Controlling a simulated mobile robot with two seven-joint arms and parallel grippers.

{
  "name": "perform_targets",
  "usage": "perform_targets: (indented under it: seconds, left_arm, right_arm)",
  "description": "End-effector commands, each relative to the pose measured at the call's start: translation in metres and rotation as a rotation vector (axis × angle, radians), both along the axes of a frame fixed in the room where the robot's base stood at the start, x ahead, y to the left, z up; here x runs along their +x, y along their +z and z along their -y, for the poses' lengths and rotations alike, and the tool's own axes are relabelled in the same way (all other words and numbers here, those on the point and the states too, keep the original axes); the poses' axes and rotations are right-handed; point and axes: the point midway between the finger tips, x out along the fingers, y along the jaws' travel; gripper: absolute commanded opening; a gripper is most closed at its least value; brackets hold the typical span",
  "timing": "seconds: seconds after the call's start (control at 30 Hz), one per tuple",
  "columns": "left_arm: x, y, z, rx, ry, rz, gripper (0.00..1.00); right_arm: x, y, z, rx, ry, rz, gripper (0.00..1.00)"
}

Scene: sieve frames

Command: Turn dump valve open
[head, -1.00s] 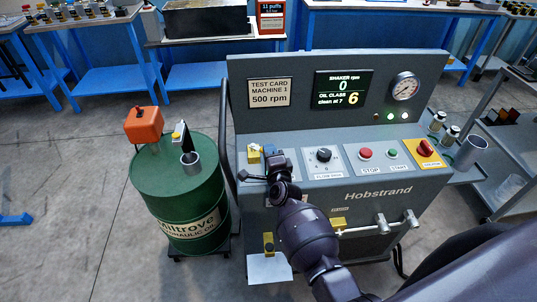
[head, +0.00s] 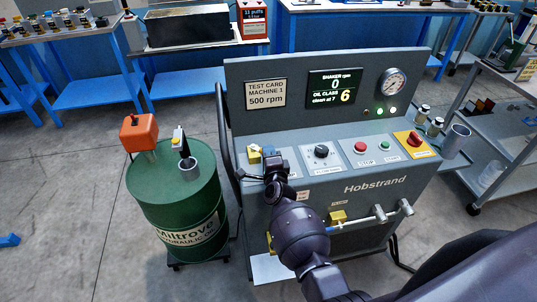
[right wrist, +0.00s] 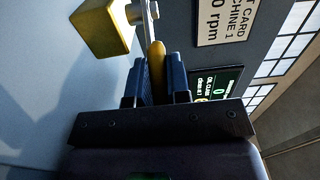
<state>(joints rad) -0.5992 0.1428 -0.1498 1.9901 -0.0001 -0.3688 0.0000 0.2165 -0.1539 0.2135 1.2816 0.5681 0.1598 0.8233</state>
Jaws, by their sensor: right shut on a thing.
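A yellow valve body (head: 254,153) sits at the left end of the grey machine's console. It shows as a yellow block (right wrist: 101,24) with a silver arm in the right wrist view. My right gripper (head: 273,160) is beside it. In the right wrist view the gripper's blue fingers (right wrist: 155,84) are shut on a yellow handle (right wrist: 156,60) that meets the silver arm. I cannot read a label naming this valve. Another yellow valve (head: 338,217) is on the machine's front, by the silver pipes. My left gripper is not in view.
A green oil drum (head: 178,205) with an orange pump (head: 139,130) stands left of the machine. The console has a dial (head: 321,151), a red button (head: 361,147) and a red knob (head: 414,139). The display (head: 334,88) reads 0 rpm and oil class 6.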

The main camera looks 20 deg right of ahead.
Motion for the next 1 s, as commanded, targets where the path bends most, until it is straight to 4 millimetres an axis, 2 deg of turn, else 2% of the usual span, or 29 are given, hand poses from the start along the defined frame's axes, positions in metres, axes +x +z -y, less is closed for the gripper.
perform_targets:
  seconds: [0.37, 0.4, 0.53, 0.83, 1.0]
  left_arm:
    - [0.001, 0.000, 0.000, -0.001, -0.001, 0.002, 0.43]
    - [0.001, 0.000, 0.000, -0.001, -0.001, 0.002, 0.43]
    - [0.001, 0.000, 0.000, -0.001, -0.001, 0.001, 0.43]
    - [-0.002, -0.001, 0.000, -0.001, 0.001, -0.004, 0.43]
    - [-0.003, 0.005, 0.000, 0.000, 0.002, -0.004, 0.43]
  right_arm:
    - [0.000, -0.001, -0.001, 0.000, 0.000, -0.001, 0.00]
    - [0.000, -0.001, -0.001, 0.000, 0.000, -0.001, 0.21]
    - [0.000, 0.000, 0.000, 0.000, 0.000, -0.001, 0.41]
    - [-0.001, 0.000, 0.000, 0.000, 0.000, -0.001, 0.43]
    - [-0.012, 0.001, -0.003, 0.000, 0.000, -0.001, 0.43]
